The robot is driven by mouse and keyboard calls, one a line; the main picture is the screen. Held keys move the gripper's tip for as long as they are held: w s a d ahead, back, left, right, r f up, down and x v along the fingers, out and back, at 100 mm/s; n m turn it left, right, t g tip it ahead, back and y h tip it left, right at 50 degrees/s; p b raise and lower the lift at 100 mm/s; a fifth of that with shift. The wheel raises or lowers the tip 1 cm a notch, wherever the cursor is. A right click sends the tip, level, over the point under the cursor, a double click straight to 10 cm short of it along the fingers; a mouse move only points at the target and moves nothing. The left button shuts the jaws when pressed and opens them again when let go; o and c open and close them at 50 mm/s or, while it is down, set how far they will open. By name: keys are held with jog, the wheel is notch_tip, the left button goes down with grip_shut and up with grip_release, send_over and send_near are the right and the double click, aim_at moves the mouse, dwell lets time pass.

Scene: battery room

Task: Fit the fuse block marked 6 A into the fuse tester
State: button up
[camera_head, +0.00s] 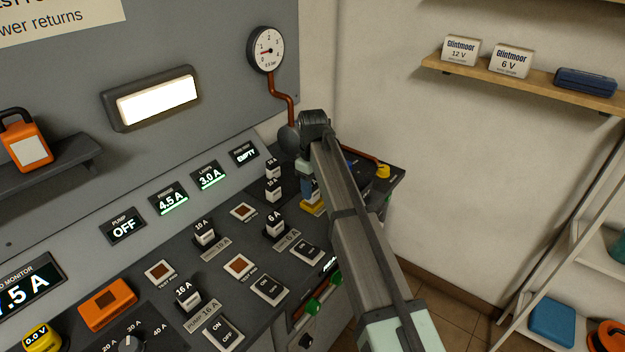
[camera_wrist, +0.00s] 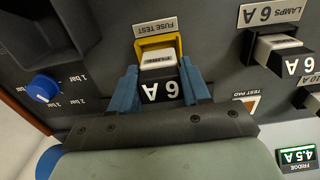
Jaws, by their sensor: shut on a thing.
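My gripper's blue fingers (camera_wrist: 160,92) are shut on the sides of a fuse block marked 6 A (camera_wrist: 160,91) in the wrist view. The marking appears upside down there. The fuse tester (camera_wrist: 172,43) has a yellow frame beside a FUSE TEST label, and the block overlaps its opening. I cannot tell how deep the block sits. In the head view my gripper (camera_head: 308,188) is just above the yellow tester (camera_head: 313,209), mostly hidden by my arm. A tilted display (camera_head: 244,154) on the panel reads EMPTY.
Another 6 A block (camera_head: 275,227) sits in the panel in front, and shows beside the LAMPS label in the wrist view (camera_wrist: 277,46). Spare blocks (camera_head: 272,188) stand left of my gripper. A blue knob (camera_wrist: 42,88) and a red pipe with a yellow end (camera_head: 383,171) are nearby.

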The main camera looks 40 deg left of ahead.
aim_at(313, 183)
jog(key=shift+f, duration=0.4)
jog(key=shift+f, duration=0.65)
dwell(1.2)
jog(key=o, duration=0.8)
jog(key=shift+r, duration=0.15)
jog(key=shift+r, duration=5.4)
